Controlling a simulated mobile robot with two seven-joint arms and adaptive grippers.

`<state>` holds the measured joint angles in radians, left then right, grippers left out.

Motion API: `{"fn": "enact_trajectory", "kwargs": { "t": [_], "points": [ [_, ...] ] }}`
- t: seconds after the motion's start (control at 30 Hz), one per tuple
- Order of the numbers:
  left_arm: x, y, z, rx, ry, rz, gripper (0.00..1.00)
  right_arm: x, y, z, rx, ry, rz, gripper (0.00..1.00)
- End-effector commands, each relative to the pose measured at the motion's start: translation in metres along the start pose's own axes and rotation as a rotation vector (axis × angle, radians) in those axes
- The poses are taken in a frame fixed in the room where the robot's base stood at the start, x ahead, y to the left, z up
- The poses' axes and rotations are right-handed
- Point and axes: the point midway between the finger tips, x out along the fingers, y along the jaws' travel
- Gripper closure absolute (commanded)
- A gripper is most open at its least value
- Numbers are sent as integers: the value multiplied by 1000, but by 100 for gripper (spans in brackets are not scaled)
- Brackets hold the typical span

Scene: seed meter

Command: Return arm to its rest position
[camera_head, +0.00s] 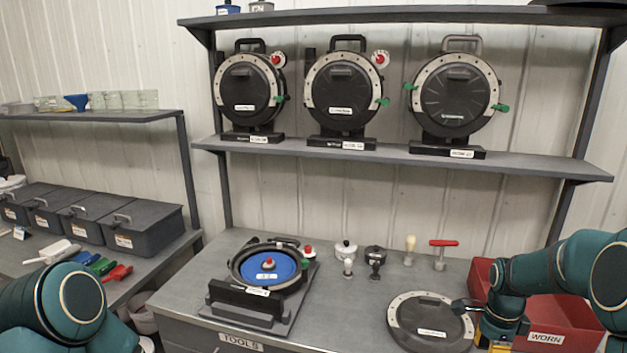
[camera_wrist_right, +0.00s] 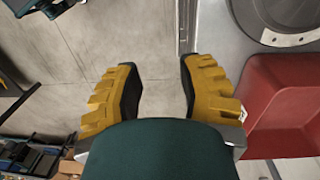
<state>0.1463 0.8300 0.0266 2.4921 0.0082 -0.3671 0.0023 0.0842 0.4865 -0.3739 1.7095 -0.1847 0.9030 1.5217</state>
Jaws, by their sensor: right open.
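My right arm (camera_head: 580,262) comes in from the right in the head view, bent over the right end of the bench. My right gripper (camera_wrist_right: 157,78) is open in the wrist view, with its yellow fingers wide apart and nothing between them. Bare concrete floor shows between and beyond the fingertips, beside the bench edge. In the head view only a yellow part of this gripper shows at the bottom edge, near the red bin (camera_head: 575,312) labelled WORN. My left arm (camera_head: 70,300) shows at the lower left; its gripper is out of frame.
A round black cover with a grey rim (camera_head: 432,318) lies on the bench (camera_head: 345,325) close to my right arm. An opened meter with a blue disc (camera_head: 268,264) stands left of it. Several small knobs and handles stand behind. Three meters line the shelf (camera_head: 540,166).

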Motion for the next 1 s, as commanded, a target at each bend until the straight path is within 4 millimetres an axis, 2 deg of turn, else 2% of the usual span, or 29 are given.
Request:
{"fn": "enact_trajectory", "kwargs": {
  "t": [0.03,0.17,0.27,0.4,0.5,0.6,0.7,0.83,1.0],
  "points": [
    [7,-2,1,1,-1,0,53,34,6,21,-102,-23,9,62],
    [17,-6,3,1,-3,-2,53,90,18,63,-357,-70,-33,62],
    [25,-9,5,2,-5,-2,53,136,36,100,-576,-108,-74,62],
    [39,-14,8,3,-9,-4,53,200,79,156,-921,-158,-156,62],
    [48,-17,11,3,-13,-5,53,235,117,190,-1157,-177,-226,62],
    [56,-19,12,4,-15,-6,53,257,152,214,-1356,-179,-294,62],
    [61,-21,14,5,-16,-7,53,269,179,229,-1501,-171,-345,62],
    [64,-22,14,6,-17,-7,53,274,198,238,-1609,-157,-386,62],
    [64,-22,14,6,-17,-7,53,274,202,241,-1641,-149,-402,62]
  ]
}}
